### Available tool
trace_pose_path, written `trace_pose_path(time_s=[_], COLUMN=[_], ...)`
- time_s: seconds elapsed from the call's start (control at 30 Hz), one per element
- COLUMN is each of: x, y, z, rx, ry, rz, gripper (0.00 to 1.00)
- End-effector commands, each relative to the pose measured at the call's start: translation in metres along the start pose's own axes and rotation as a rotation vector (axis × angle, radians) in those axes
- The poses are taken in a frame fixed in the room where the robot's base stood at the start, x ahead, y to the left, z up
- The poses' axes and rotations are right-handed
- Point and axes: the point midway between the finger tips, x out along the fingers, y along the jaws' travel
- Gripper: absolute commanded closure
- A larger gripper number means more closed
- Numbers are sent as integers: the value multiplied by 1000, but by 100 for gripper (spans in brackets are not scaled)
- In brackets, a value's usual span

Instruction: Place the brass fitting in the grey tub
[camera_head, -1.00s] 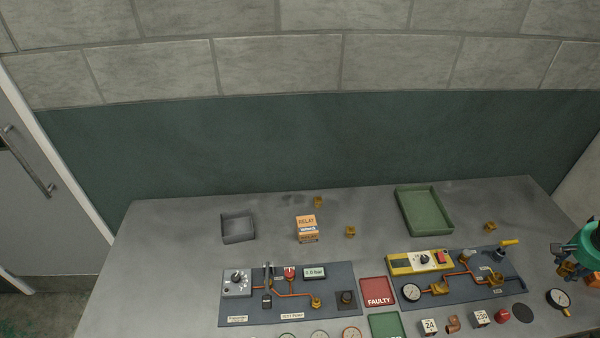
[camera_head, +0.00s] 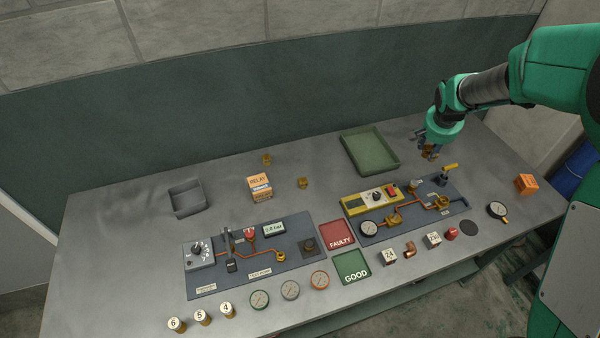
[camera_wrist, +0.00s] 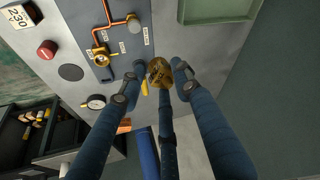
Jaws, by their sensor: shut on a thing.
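My gripper (camera_head: 430,144) is over the back right of the bench, right of the green tray. It is shut on a brass fitting (camera_wrist: 159,72), which shows between the blue fingers in the wrist view. In the head view the fitting (camera_head: 431,154) is partly covered by the fingers. I cannot tell whether it is clear of the bench. The grey tub (camera_head: 186,198) stands far to the left on the bench, open and apparently empty. Two other brass fittings, one at the back (camera_head: 267,159) and one nearer (camera_head: 303,183), stand near the relay boxes.
The green tray (camera_head: 370,152) and the orange relay boxes (camera_head: 260,187) stand between my gripper and the grey tub. The test pump panel (camera_head: 250,255) and the right panel (camera_head: 410,211) lie in front. An orange block (camera_head: 525,183) is at the right.

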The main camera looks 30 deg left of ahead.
Motion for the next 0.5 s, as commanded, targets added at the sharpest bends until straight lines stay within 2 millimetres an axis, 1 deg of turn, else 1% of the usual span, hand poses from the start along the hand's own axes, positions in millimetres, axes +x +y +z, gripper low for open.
trace_pose_path(time_s=[0.03,0.17,0.2,0.27,0.5], x=[2,5,5,6,5], y=[-22,-72,-87,-110,-201], z=[3,11,15,20,48], rx=[-17,-50,-61,-75,-137], ry=[1,0,-1,-2,-5], rz=[-10,-31,-37,-46,-84], gripper=[100,100,100,100,100])
